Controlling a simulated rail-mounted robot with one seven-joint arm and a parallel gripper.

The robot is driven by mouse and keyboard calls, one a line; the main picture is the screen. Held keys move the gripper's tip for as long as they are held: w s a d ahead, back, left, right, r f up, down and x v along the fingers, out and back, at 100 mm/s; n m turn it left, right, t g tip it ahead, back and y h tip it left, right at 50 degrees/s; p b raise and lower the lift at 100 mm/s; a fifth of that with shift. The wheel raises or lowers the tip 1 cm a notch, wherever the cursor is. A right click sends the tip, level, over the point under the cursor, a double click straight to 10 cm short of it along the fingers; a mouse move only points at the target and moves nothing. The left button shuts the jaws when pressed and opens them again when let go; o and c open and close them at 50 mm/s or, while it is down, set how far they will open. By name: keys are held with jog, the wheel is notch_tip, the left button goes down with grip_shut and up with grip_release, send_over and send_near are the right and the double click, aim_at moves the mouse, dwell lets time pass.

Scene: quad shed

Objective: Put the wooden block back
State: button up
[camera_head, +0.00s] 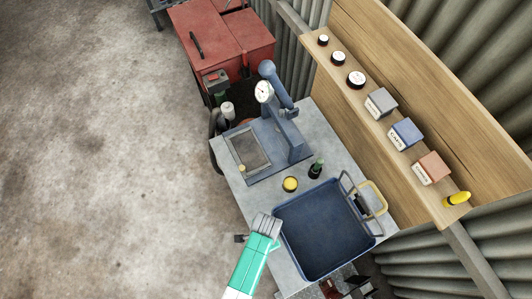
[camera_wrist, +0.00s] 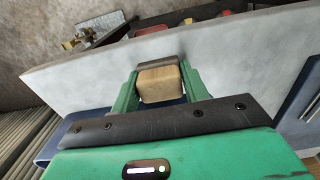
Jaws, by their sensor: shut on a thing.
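The wooden block (camera_wrist: 159,84) is pale tan and squarish. In the wrist view it sits between the two green fingers of my gripper (camera_wrist: 160,78), which is shut on it. The block is not visible in the head view. There, the grey and green end of my arm (camera_head: 263,232) is over the left edge of the grey bench (camera_head: 318,133), beside the blue tray (camera_head: 325,262). I cannot tell whether the block touches anything beneath it.
A dark blue press (camera_head: 285,115) with a dial stands on the bench. A yellow-topped tin (camera_head: 290,184) and a dark bottle (camera_head: 316,169) stand near the tray. A wooden shelf (camera_head: 347,90) holds jars and boxes. A red cabinet (camera_head: 210,40) stands behind. The floor at left is clear.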

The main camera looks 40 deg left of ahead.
jog(key=shift+f, duration=0.1)
jog(key=o, duration=0.5)
jog(key=shift+f, duration=0.1)
jog(key=o, duration=0.5)
jog(key=shift+c, duration=0.2)
notch_tip(320, 180, up, 12)
jog(key=p, duration=0.1)
jog(key=shift+r, duration=0.25)
